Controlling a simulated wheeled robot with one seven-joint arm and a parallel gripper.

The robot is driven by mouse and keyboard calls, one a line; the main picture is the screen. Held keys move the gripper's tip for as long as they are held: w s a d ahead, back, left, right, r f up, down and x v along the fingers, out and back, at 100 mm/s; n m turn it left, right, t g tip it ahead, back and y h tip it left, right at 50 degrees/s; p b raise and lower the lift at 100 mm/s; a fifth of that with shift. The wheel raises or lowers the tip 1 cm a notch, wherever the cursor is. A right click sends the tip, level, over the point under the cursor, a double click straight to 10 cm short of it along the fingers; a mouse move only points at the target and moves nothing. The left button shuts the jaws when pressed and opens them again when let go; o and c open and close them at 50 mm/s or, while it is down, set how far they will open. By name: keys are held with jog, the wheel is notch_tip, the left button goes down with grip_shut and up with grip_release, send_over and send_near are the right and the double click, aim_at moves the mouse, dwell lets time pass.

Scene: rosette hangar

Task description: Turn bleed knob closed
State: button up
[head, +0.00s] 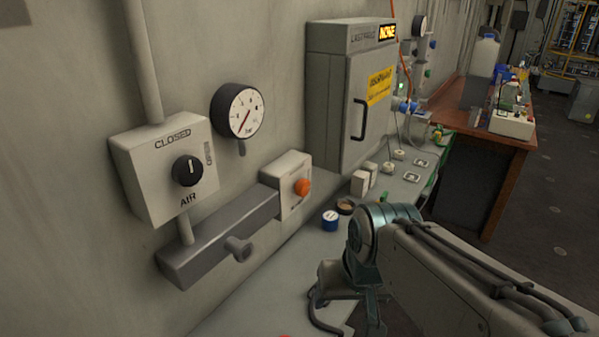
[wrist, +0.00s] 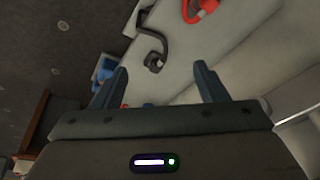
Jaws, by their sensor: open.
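A black round knob (head: 187,170) sits on a pale wall box (head: 150,195) marked AIR, at the left of the head view. CLOSED is printed above it and what looks like OPEN, sideways, at its right. Its white mark points about up, toward CLOSED. An orange knob (head: 302,187) sits on a smaller box to the right. I cannot read the word bleed on either. My gripper (head: 345,308) is low in the head view, below and right of both knobs and apart from them. In the wrist view my gripper (wrist: 161,80) is open, with nothing between its fingers.
A round gauge (head: 239,113) hangs above the grey manifold (head: 215,235), whose stub sticks out. A grey cabinet (head: 335,90) stands on the wall behind. Small jars, including a blue one (head: 330,220), stand on the bench. A brown table (head: 465,135) is farther right.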

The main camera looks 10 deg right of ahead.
jog(key=w+a+m+y+b, duration=0.1)
jog(key=w+m+y, duration=0.2)
jog(key=w+m, duration=0.15)
jog(key=m+t+y+b, duration=0.45)
jog(key=m+t, duration=0.25)
jog(key=m, duration=1.3)
send_near(306, 187)
jog(key=shift+n+y, duration=0.25)
jog(key=shift+y, duration=0.1)
jog(key=p+x, duration=0.1)
jog(key=x, duration=0.3)
jog(key=p+x, duration=0.1)
jog(key=x, duration=0.4)
jog(key=shift+w+d+f+p, duration=0.1)
jog(key=shift+w+f+p, duration=0.05)
jog(key=shift+f+p, duration=0.2)
jog(key=shift+r, duration=0.1)
jog(key=c, duration=1)
